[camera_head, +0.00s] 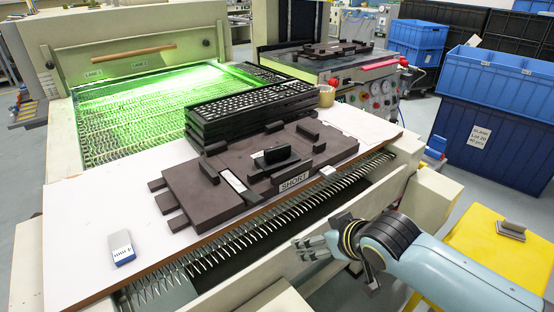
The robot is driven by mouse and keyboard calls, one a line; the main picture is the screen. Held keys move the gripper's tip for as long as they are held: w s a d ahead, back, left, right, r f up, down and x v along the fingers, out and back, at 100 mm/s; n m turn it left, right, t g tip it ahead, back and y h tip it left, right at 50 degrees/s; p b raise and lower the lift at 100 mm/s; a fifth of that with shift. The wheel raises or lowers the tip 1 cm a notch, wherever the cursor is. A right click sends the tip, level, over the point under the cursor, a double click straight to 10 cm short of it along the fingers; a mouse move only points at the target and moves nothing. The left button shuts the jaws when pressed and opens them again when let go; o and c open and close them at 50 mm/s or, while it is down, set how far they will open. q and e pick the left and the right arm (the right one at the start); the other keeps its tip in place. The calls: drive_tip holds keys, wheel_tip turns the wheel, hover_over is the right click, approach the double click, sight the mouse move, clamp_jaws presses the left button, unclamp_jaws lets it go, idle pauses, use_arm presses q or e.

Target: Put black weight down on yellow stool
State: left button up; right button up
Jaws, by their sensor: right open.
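The yellow stool (478,238) stands at the lower right, partly hidden by my right arm. A small dark grey weight with an upright grip (511,228) rests on its top. My right gripper (305,249) is open and empty, off the front edge of the work table and well left of the stool. My left gripper is not in view. A black block with an upright grip (276,157) also sits on the brown fixture (215,200) on the table.
A blue-grey block (122,248) lies at the table's left. A green-lit conveyor (140,105) is behind.

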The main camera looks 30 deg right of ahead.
sight(277, 147)
drive_tip(key=w+r+t, duration=0.3)
drive_tip(key=w+r, duration=0.2)
drive_tip(key=r, duration=0.3)
drive_tip(key=w+r+t, duration=0.2)
drive_tip(key=w+r, duration=0.3)
drive_tip(key=r, duration=0.3)
drive_tip(key=shift+y, duration=0.3)
drive_tip(key=x, duration=0.4)
drive_tip(key=shift+w+f, duration=0.2)
drive_tip(key=shift+f, duration=0.1)
drive_tip(key=x, duration=0.5)
drive_tip(key=shift+w+d+f, duration=0.15)
drive_tip(key=shift+w, duration=0.05)
drive_tip(key=shift+s, duration=0.1)
drive_tip(key=c, duration=1.7)
drive_tip(key=shift+c, duration=0.5)
drive_tip(key=shift+r, duration=0.25)
